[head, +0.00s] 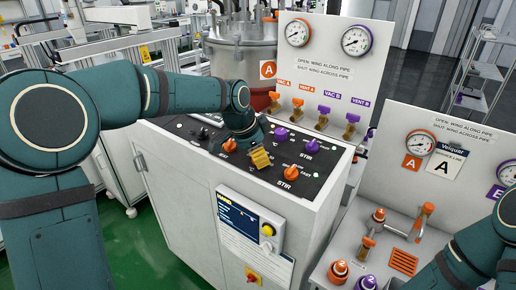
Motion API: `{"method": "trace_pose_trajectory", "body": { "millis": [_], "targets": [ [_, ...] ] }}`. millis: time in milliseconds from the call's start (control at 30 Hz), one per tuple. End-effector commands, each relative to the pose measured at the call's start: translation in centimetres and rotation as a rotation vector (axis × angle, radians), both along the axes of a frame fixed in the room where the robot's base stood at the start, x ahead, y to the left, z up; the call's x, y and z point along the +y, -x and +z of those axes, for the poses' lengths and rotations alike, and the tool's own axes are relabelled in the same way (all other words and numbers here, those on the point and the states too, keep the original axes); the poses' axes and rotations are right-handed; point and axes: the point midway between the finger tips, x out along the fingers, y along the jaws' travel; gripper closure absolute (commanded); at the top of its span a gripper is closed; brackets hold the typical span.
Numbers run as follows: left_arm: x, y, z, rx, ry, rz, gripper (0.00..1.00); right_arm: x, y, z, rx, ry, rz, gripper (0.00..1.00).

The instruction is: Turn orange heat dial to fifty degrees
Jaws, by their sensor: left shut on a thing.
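My left gripper (259,157) reaches down onto the black control panel (206,150) on top of the white cabinet. It is shut on the orange heat dial, which its yellowish fingers and the wrist hide; the dial's pointer and scale cannot be read. An orange dial (229,146) shows just left of the gripper, and an orange stir dial (291,173) just to its right. My right arm shows at the lower right, but its gripper is out of view.
Behind the gripper are two purple dials (281,134), (313,146). A gauge board (328,75) with orange and purple valves stands behind the panel, near a steel vessel (243,50). At right is a second white station (375,195) with a gauge and orange handles.

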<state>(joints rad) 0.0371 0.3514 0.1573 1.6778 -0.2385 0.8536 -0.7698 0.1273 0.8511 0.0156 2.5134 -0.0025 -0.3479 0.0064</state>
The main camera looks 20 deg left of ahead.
Motion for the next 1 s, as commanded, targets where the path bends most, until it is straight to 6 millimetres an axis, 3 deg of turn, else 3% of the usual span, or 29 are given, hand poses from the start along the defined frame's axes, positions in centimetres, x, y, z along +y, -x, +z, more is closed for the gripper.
{"method": "trace_pose_trajectory", "body": {
  "millis": [1000],
  "targets": [
    [-0.1, 0.3, 0.0, -0.047, -0.146, -0.955, 1.0, -0.4, -2.3, 7.0, -0.052, 0.011, -0.04, 0.53]
  ]
}}
